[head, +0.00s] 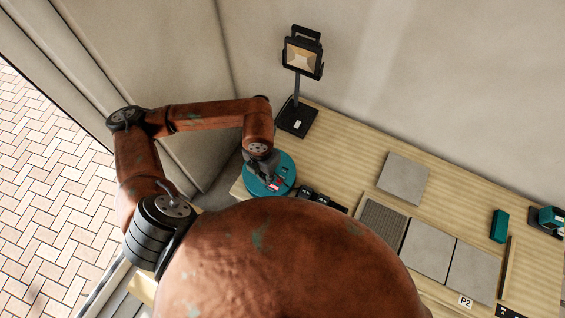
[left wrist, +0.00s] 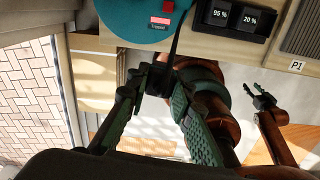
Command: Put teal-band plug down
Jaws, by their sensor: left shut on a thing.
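My left gripper (head: 262,168) is low over the teal round base (head: 268,180) at the left end of the bench. In the left wrist view its fingers (left wrist: 158,82) are shut on a small black piece, taken as the plug (left wrist: 158,80). A dark strip or cord runs up from there past the teal base (left wrist: 140,20). The plug's teal band cannot be made out, and the fingers hide part of it. The teal base carries a red button and a pink label. My right gripper (left wrist: 263,97) hangs apart with its fingers spread, seemingly empty.
A black display box (left wrist: 236,17) reads 95 % and 20 %, right of the teal base. A work lamp (head: 298,85) stands behind. Grey tiles (head: 428,248) and a loose tile (head: 404,178) lie to the right. A teal block (head: 500,226) is further right.

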